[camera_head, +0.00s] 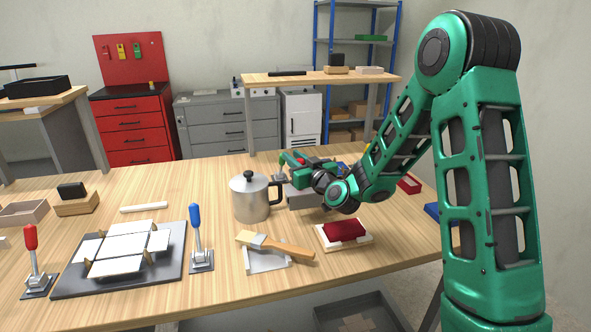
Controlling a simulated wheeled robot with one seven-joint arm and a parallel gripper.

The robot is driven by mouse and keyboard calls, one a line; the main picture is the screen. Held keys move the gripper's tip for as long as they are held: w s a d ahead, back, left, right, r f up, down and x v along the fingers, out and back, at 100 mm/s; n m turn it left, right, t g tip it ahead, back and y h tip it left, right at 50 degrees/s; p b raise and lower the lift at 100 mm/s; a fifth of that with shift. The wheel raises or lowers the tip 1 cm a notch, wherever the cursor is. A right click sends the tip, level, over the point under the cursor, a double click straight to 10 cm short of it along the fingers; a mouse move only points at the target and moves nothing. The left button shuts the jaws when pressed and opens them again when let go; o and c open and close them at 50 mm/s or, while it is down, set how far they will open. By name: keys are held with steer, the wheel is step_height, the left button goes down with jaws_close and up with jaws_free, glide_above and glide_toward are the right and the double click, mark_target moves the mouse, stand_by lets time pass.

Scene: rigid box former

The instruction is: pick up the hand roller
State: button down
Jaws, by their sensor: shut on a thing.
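My gripper (297,165) is behind and to the right of the metal pot, above a grey block-like thing. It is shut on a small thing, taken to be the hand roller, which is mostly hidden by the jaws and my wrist. I cannot tell from this view whether the roller is clear of the surface below it.
The metal pot (250,199) stands close to my gripper, its handle towards it. A wooden-handled brush (286,248) lies across a pale tray (265,262). A dark red pad (344,231) is at right. A dark plate (170,278) with white panels lies between red-handled (31,240) and blue-handled (196,222) clamps.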

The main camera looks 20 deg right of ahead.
steer(key=shift+d+r, duration=0.6)
steer(key=shift+r, duration=4.6)
step_height(320, 180, down, 10)
steer(key=shift+w+y, duration=0.2)
steer(key=shift+y, duration=0.1)
steer(key=shift+f, duration=0.25)
steer(key=c, duration=1.6)
jaws_free()
steer(key=shift+o, duration=0.2)
